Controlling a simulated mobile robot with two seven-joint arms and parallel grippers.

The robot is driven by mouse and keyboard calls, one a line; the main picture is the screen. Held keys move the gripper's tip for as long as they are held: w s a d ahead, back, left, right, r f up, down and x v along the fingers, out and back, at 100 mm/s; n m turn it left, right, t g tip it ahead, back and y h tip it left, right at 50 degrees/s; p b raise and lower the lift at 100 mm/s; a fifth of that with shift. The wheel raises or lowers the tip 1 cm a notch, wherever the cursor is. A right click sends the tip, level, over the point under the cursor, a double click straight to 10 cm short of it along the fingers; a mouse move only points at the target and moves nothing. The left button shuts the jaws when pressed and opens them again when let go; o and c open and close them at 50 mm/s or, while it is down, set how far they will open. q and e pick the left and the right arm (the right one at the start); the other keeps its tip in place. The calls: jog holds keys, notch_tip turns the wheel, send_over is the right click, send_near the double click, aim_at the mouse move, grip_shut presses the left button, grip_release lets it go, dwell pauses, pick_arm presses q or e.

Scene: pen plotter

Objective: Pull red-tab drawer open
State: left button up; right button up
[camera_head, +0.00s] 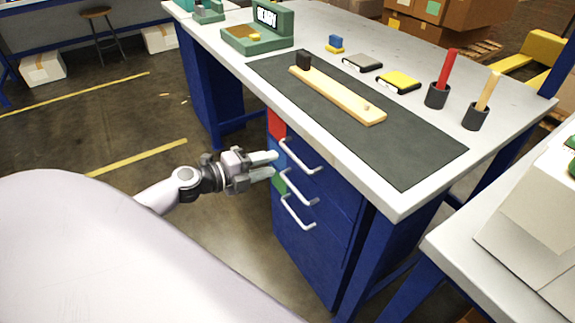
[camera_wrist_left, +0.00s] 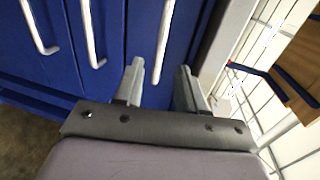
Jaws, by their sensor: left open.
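The blue drawer unit under the workbench has a red tab (camera_head: 277,122) at its top drawer, with a blue tab and a green tab (camera_head: 280,184) below. The top drawer's white bar handle (camera_head: 302,162) also shows in the left wrist view (camera_wrist_left: 165,38), ahead of and between the fingers. My left gripper (camera_head: 274,164) is open and empty, its fingertips close to the drawer fronts near the top handle. In the left wrist view the gripper (camera_wrist_left: 160,75) shows both fingers apart; contact with the handle cannot be told. My right gripper is not in view.
Lower handles (camera_head: 298,190) sit just below the top one. The workbench top (camera_head: 400,205) overhangs the drawers and carries a dark mat (camera_head: 400,150), a wooden strip, pads and holders. A second white table (camera_head: 450,245) stands at right. Floor before the drawers is clear.

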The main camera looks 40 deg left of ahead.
pick_arm(q)
jog(key=x, duration=0.6)
jog(key=shift+w+d+b, duration=0.15)
jog(key=shift+w+b, duration=0.05)
jog(key=shift+b, duration=0.2)
grip_shut()
